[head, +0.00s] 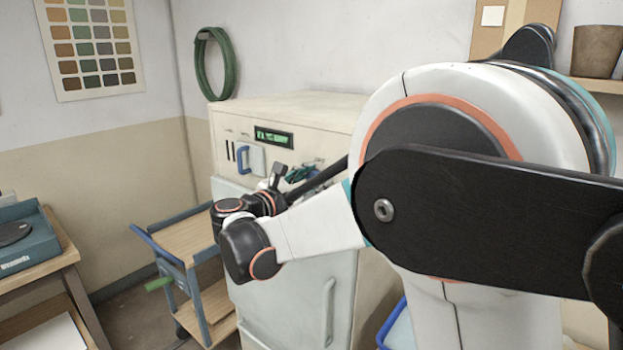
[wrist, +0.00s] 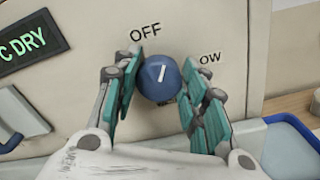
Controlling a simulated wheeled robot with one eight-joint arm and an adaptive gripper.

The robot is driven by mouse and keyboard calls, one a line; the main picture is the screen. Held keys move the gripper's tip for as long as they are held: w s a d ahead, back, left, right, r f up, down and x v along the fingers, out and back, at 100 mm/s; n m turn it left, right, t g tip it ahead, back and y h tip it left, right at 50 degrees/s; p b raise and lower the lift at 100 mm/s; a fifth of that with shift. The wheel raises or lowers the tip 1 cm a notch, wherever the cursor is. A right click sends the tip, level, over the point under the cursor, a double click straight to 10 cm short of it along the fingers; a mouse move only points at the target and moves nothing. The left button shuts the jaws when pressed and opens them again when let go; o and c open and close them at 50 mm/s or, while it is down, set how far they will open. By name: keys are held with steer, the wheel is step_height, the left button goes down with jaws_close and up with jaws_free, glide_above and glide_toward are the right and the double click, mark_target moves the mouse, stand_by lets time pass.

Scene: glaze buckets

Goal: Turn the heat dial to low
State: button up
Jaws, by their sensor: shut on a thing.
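The heat dial (wrist: 160,88) is a round blue knob with a white pointer line, on the cream panel in the wrist view. Its line points up and leans slightly right, between the OFF label (wrist: 145,29) and a label reading "OW" (wrist: 210,57), whose first letter is not visible. My gripper (wrist: 163,66) is shut on the dial, its teal pads on the left and right sides. Another label below the dial is mostly hidden. In the head view my gripper (head: 299,173) is at the panel of the cream cabinet (head: 285,104); the dial cannot be made out there.
A green display (wrist: 33,42) and a grey-blue handle (wrist: 18,118) lie left of the dial. A blue-rimmed tub (wrist: 290,145) stands at lower right. In the head view, a wooden cart (head: 190,240) stands left of the cabinet, near a table.

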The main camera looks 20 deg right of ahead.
steer(key=m+p, duration=0.1)
steer(key=m, duration=0.5)
steer(key=shift+f, duration=0.1)
steer(key=m, duration=0.5)
steer(key=shift+s+f+m+p, duration=0.1)
steer(key=shift+m+p, duration=0.2)
stand_by(0.3)
steer(key=o, duration=1)
steer(key=v, duration=1.2)
